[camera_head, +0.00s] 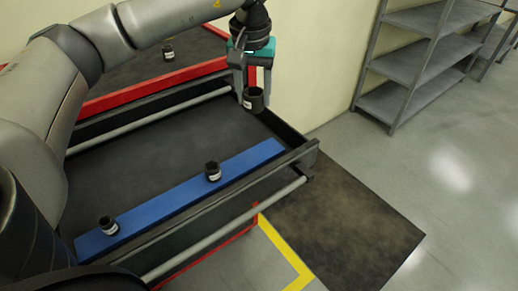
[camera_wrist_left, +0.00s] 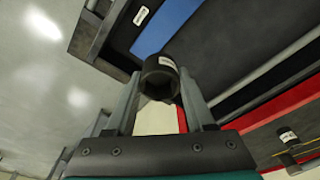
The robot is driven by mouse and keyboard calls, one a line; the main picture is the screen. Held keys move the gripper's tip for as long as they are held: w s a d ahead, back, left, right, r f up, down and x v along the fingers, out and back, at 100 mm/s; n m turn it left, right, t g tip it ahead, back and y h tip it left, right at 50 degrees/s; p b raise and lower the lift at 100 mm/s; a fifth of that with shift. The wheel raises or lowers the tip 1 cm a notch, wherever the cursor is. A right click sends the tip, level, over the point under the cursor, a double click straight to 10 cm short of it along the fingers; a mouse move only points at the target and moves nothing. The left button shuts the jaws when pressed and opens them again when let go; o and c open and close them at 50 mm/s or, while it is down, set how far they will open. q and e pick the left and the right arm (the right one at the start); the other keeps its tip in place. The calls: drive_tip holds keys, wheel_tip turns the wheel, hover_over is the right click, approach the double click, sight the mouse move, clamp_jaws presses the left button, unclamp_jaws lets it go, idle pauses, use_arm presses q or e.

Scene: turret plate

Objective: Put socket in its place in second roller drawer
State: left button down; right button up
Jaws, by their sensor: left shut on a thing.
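A black socket with a white label (camera_head: 254,99) is held by my left gripper (camera_head: 248,88) above the right end of the open drawer (camera_head: 170,135). In the left wrist view the same socket (camera_wrist_left: 160,77) sits between the two fingers, which are shut on it. A blue strip (camera_head: 180,190) lies along the drawer's front side. One socket (camera_head: 213,171) stands on the strip right of its middle, and another (camera_head: 108,225) stands at its left end. The right end of the strip is bare. My right gripper is not in view.
The red-edged cabinet top (camera_head: 140,90) rises behind the drawer, with another small socket (camera_head: 168,52) on it. A grey shelf rack (camera_head: 420,65) stands at the right by the wall. A dark mat (camera_head: 350,220) lies on the floor right of the drawer.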

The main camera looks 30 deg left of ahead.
sight(252, 103)
use_arm(q)
wheel_tip(252, 103, down, 14)
drive_tip(key=shift+f, duration=0.25)
drive_tip(key=shift+f, duration=0.1)
drive_tip(key=shift+f, duration=0.15)
drive_tip(key=shift+c, duration=1.3)
unclamp_jaws()
drive_tip(key=shift+r, duration=0.2)
drive_tip(key=r, duration=0.4)
drive_tip(key=s+r, duration=0.1)
drive_tip(key=r, duration=0.7)
drive_tip(key=shift+s+d, duration=0.35)
drive_tip(key=shift+d, duration=0.05)
